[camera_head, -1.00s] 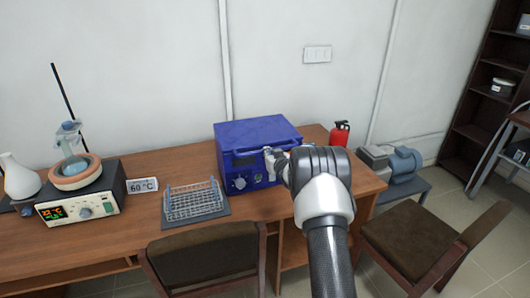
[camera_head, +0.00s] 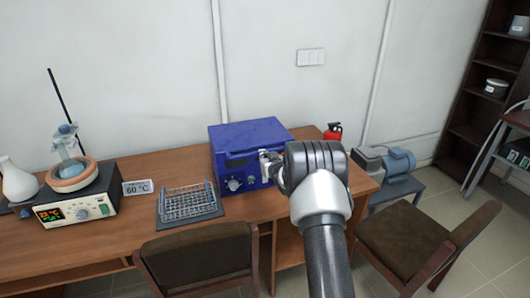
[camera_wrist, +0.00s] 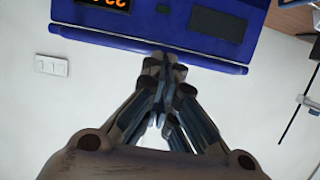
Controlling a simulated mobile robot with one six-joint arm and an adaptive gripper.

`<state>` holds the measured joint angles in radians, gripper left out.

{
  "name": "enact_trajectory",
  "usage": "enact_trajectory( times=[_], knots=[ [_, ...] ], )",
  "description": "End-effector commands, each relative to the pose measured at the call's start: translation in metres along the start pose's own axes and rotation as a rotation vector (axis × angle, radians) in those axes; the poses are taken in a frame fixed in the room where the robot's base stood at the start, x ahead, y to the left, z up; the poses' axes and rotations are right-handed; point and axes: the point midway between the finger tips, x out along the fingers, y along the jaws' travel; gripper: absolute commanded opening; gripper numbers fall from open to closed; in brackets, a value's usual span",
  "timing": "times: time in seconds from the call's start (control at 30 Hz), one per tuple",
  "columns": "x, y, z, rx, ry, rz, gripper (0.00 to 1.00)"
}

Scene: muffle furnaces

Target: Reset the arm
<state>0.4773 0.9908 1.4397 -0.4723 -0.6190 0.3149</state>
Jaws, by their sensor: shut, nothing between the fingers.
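My gripper (camera_wrist: 162,62) is shut with nothing between its fingers. In the wrist view its fingertips come together at the lower edge of the blue furnace front (camera_wrist: 120,38), overlapping it; I cannot tell whether they touch it. The furnace shows an orange lit display (camera_wrist: 105,4) and a dark panel (camera_wrist: 217,24) there. In the head view the blue muffle furnace (camera_head: 248,134) stands on the desk, and my arm reaches to its front right side. My wrist hides part of the furnace front, and the fingertips are hard to make out there.
A test-tube rack (camera_head: 188,203) stands left of the furnace, with a heating unit (camera_head: 76,212) carrying a flask farther left. A red extinguisher (camera_head: 332,132) stands right of the furnace. Chairs (camera_head: 195,250) stand in front of and right of the desk (camera_head: 120,245).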

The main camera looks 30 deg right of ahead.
Motion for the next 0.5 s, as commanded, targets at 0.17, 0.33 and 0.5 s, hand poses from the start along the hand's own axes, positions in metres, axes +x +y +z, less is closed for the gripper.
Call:
enact_trajectory(
  times=[0.17,0.33,0.5],
  knots=[
    [-0.015,-0.002,0.035,0.001,0.002,-0.003,0.00],
    [-0.024,-0.001,0.054,-0.001,0.007,-0.002,0.00],
    [-0.027,-0.001,0.061,-0.001,0.009,-0.002,0.00]
  ],
)
